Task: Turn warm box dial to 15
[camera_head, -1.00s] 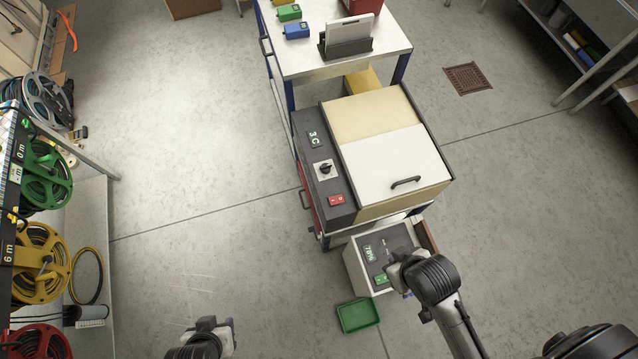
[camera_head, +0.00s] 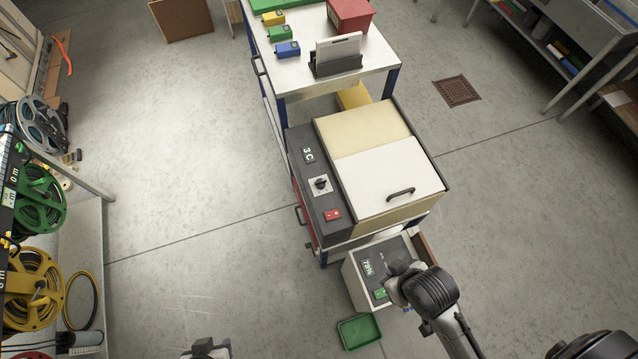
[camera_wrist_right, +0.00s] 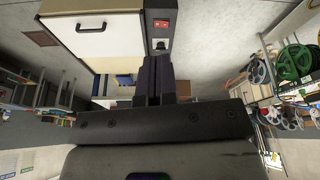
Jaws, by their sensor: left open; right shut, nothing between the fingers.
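The warm box (camera_head: 388,185) has a cream and white top with a black handle. Its dark side panel (camera_head: 303,160) carries a display (camera_head: 308,155) that seems to read 3 C, a black dial (camera_head: 320,184) on a pale plate, and a red switch (camera_head: 332,215). The dial's exact setting is too small to read. My left gripper (camera_head: 215,348) is open at the bottom edge, partly cut off, well away from the dial. My right gripper's fingers (camera_wrist_right: 153,80) are shut and empty in the right wrist view, with the dial (camera_wrist_right: 160,45) beyond their tips, apart from them.
A smaller box with a display (camera_head: 367,268) stands below the warm box, partly covered by my right arm. A green tray (camera_head: 360,332) lies on the floor. A metal-topped bench (camera_head: 375,60) stands behind.

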